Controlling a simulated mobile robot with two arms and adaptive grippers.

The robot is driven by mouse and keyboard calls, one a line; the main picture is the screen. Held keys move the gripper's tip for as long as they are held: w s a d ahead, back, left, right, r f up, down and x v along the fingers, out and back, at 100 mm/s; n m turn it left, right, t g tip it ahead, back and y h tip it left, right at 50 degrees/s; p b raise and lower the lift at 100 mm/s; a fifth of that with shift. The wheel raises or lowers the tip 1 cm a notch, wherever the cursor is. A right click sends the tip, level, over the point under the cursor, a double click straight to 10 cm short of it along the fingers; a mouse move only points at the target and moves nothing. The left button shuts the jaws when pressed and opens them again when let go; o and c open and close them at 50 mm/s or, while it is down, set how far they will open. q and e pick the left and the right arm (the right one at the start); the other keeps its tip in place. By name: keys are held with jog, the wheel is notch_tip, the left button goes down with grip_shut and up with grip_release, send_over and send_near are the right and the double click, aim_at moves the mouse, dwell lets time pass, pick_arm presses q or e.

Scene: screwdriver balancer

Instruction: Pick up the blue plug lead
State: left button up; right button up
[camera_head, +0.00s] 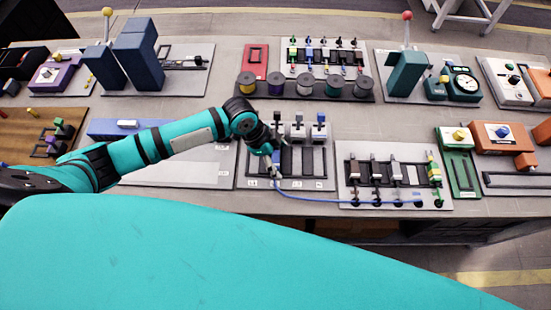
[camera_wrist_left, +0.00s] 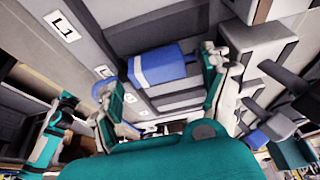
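The blue lead (camera_head: 335,200) runs in a thin curve along the front of the bench, from below my left gripper to the socket panel (camera_head: 393,194) on the right. My left gripper (camera_head: 274,168) is low over the front left of the grey panel with labelled slots (camera_head: 316,184). In the left wrist view, a blue plug body with a pale band (camera_wrist_left: 160,65) lies between the two fingers of my left gripper (camera_wrist_left: 160,82). The fingers stand apart, with gaps showing beside the plug. The head view mostly hides the plug behind the gripper. My right gripper is not in view.
Upright connectors, one blue-topped (camera_head: 321,118), stand behind the gripper. A rack of cable spools (camera_head: 304,88) is farther back. Right of the socket panel are a green unit (camera_head: 460,175) and an orange unit (camera_head: 498,135). Bare bench lies along the front edge.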

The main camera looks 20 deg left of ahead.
pick_arm(q)
jog(key=c, duration=1)
jog(key=shift+o, duration=0.2)
jog(key=shift+r, duration=0.1)
